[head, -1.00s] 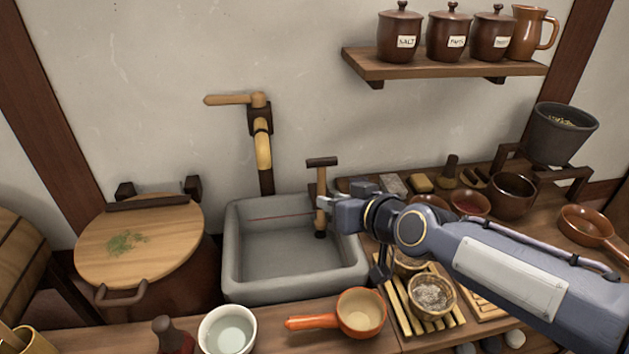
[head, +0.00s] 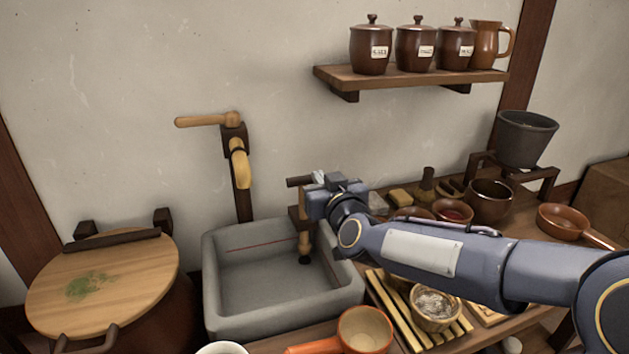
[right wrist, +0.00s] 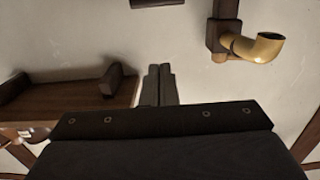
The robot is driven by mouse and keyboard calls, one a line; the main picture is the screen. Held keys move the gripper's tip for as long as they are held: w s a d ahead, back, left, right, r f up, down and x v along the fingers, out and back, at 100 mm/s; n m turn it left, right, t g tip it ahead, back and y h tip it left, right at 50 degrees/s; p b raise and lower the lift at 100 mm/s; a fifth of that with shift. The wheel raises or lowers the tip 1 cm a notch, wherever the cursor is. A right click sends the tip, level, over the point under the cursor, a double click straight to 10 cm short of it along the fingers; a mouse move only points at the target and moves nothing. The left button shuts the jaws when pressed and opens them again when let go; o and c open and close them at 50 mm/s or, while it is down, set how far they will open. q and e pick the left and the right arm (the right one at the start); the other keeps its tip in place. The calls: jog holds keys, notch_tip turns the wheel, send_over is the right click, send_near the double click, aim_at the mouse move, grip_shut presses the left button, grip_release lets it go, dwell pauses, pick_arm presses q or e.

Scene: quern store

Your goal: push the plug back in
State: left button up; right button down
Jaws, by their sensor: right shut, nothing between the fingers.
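The plug (head: 304,243) is a wooden rod with a dark T-shaped handle (head: 298,182) and a dark lower end. It stands upright at the right side of the grey stone sink (head: 222,310). Its lower end shows inside the basin; I cannot tell whether it sits in the drain. My right gripper (head: 318,180) is at handle height, overlapping the handle's right part and the upper rod. Its fingers also show in the right wrist view (right wrist: 159,84), shut together and empty. I cannot tell whether they touch the plug. My left gripper is out of view.
A wooden tap (head: 239,165) rises behind the sink. A lidded tub (head: 120,280) stands left. An orange pan (head: 365,330) and a slatted rack (head: 392,312) are in front. A shelf (head: 400,78) with jars is above. Bowls crowd the counter right.

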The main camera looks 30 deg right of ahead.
jog(key=w+d+f+b, duration=0.2)
jog(key=w+f, duration=0.2)
jog(key=w, duration=0.5)
jog(key=shift+w+d+f+b, duration=0.15)
jog(key=shift+w+f+b, duration=0.05)
jog(key=shift+f+b, duration=0.1)
notch_tip(320, 180, down, 4)
jog(key=b, duration=0.3)
jog(key=shift+f+b, duration=0.1)
jog(key=shift+b, duration=0.25)
